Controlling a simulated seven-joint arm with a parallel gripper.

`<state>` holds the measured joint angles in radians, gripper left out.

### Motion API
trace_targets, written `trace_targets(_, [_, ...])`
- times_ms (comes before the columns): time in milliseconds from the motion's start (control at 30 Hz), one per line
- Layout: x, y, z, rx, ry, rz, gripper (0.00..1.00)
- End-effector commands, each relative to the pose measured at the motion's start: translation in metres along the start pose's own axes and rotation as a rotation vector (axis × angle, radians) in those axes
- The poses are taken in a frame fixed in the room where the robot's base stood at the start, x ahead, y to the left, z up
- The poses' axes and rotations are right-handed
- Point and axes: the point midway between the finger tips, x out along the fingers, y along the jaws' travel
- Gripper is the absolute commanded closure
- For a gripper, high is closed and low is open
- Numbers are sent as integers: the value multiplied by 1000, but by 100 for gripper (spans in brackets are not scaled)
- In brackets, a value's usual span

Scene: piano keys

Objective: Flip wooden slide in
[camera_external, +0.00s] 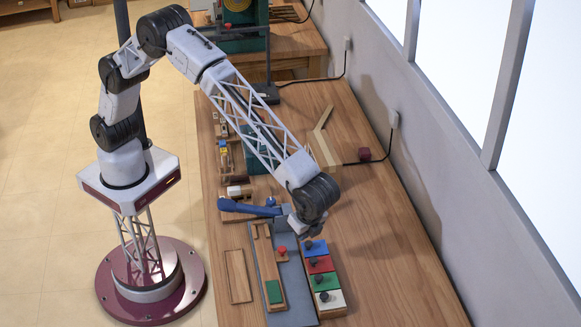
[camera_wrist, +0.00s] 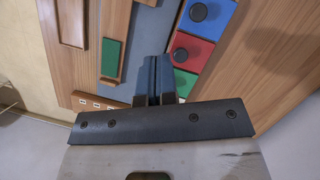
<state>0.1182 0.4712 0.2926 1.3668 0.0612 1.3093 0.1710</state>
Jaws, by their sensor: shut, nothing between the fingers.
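A grey board (camera_external: 296,292) on the table carries a long wooden piece with a green pad (camera_external: 274,291). This piece also shows in the wrist view (camera_wrist: 115,18), left of my fingers. A separate wooden strip with a raised rim (camera_external: 238,277) lies to its left; it shows at the upper left of the wrist view (camera_wrist: 70,22). I cannot tell for sure which is the slide. My gripper (camera_external: 305,232) is above the far end of the board, near the blue key. In the wrist view its fingers (camera_wrist: 155,62) are together and empty over the grey board.
Blue (camera_external: 315,248), red (camera_external: 320,264), green (camera_external: 325,281) and white (camera_external: 330,299) keys with dark knobs stand right of the board. A red knob (camera_external: 282,250) is near my gripper. A blue handle (camera_external: 248,208) lies behind.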

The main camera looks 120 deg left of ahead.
Motion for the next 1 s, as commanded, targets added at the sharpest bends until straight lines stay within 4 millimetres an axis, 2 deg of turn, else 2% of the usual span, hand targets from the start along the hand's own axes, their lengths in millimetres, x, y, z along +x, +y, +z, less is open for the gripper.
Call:
trace_targets(200, [-6, 12, -23, 3, -5, 0, 100])
trace_targets(633, [-6, 12, -24, 2, -5, 0, 100])
trace_targets(867, [7, 12, -24, 2, -6, 1, 100])
trace_targets(1000, [22, 12, -24, 2, -7, 1, 100])
